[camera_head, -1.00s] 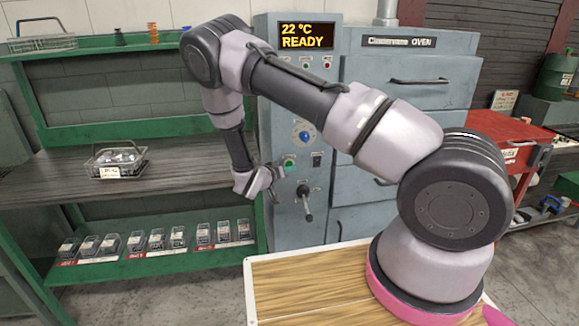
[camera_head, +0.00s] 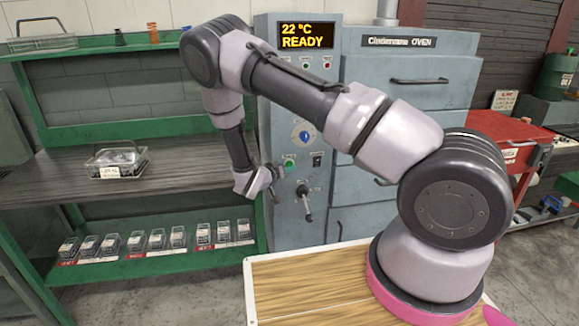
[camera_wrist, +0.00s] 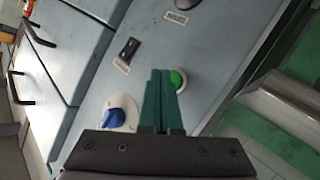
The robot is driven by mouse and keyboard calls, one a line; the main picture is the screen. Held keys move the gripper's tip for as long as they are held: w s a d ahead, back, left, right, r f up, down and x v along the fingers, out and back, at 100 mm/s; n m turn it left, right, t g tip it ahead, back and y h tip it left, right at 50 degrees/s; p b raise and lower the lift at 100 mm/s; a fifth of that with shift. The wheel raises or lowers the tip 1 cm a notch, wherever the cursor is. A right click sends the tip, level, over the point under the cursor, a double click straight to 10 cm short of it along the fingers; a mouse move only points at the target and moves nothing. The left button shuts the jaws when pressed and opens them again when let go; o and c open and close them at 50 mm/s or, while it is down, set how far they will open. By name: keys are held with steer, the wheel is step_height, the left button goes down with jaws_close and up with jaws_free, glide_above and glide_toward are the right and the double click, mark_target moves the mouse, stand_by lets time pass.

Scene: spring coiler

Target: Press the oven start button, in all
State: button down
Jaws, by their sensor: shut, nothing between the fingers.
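The grey-blue oven (camera_head: 410,80) stands behind my arm, with a control panel on its left side. A round green button (camera_head: 289,164) sits on that panel; it also shows in the wrist view as a green button (camera_wrist: 178,80) in a pale ring. The oven display (camera_head: 306,36) reads "22 °C READY". My gripper (camera_wrist: 161,74) is shut and empty, its green fingertips right beside the green button in the wrist view. I cannot tell whether they touch it. In the head view my gripper (camera_head: 274,172) is just left of the button.
The panel also carries a blue knob (camera_head: 303,134), a black rocker switch (camera_head: 317,160) and a lever (camera_head: 305,197) close to the button. A red cabinet (camera_head: 500,135) stands right.

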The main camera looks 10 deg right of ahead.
steer(key=shift+w, duration=0.15)
steer(key=shift+w, duration=0.25)
steer(key=shift+w, duration=0.4)
stand_by(0.8)
stand_by(0.3)
steer(key=shift+s, duration=0.8)
steer(key=s, duration=0.5)
stand_by(0.5)
